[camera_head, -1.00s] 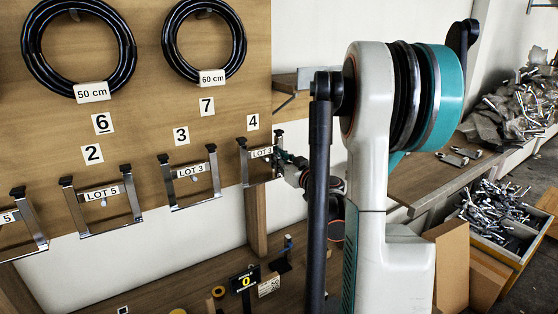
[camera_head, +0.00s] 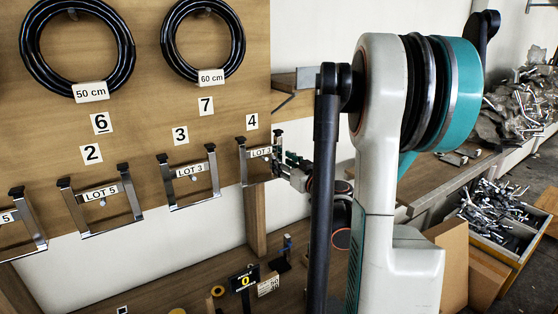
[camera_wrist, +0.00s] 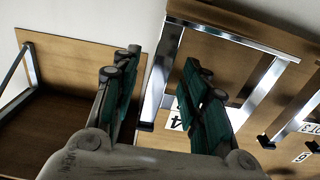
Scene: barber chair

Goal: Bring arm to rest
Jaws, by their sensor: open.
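My gripper (camera_head: 280,160) is at the right edge of the wooden board, beside the bracket under number 4 (camera_head: 258,152). In the wrist view my gripper (camera_wrist: 162,75) has its two green-padded fingers spread apart. One metal leg of the bracket (camera_wrist: 160,75) shows between the fingers in that view; I cannot tell whether they touch it. Nothing is held. My arm's large white and teal links fill the right middle of the head view and hide part of the bench.
More U-shaped brackets (camera_head: 103,197) hang along the board (camera_head: 140,140) to the left. Two black hose rings (camera_head: 77,45) hang above. Below is a wooden shelf (camera_head: 190,285) with small items. A bin of metal parts (camera_head: 495,215) stands at the right.

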